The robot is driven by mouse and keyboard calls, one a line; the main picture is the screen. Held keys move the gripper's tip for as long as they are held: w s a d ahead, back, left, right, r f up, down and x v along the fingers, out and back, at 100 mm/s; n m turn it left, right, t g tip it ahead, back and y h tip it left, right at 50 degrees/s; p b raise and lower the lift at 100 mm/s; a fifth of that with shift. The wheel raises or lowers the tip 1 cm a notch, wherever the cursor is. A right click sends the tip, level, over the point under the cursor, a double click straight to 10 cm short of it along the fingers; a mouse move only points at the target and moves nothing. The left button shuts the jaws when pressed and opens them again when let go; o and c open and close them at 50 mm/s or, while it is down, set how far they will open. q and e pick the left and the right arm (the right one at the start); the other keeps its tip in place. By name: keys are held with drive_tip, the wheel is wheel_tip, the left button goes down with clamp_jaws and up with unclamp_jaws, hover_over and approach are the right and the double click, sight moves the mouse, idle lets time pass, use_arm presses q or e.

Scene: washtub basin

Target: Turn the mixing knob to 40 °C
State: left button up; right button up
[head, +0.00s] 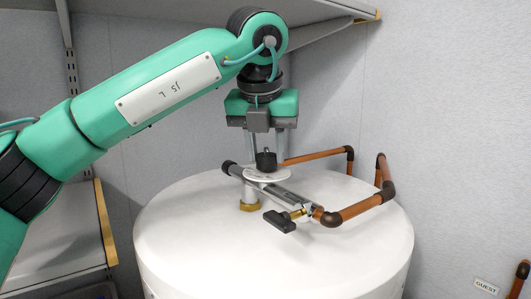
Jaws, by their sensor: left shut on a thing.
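The mixing knob (266,161) is small and black. It stands above a round white dial plate (282,176) on the chrome mixing valve (290,195), on top of the white tank. My left gripper (266,153) points straight down from above and is shut on the knob, with a finger at each side. The dial's marks are too small to read, so I cannot tell the set temperature. My right gripper is not in view.
Copper pipes (320,155) run behind and to the right of the valve. A black-handled tap (280,221) sticks out in front. The white tank top (190,235) is clear at the left and front. A shelf (335,20) hangs above.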

use_arm(q)
drive_tip(key=shift+n, duration=0.3)
drive_tip(key=o, duration=1)
drive_tip(key=d+v, duration=0.1)
drive_tip(key=v, duration=1.2)
drive_tip(key=shift+a+r, duration=0.4)
drive_tip(key=shift+r, duration=0.05)
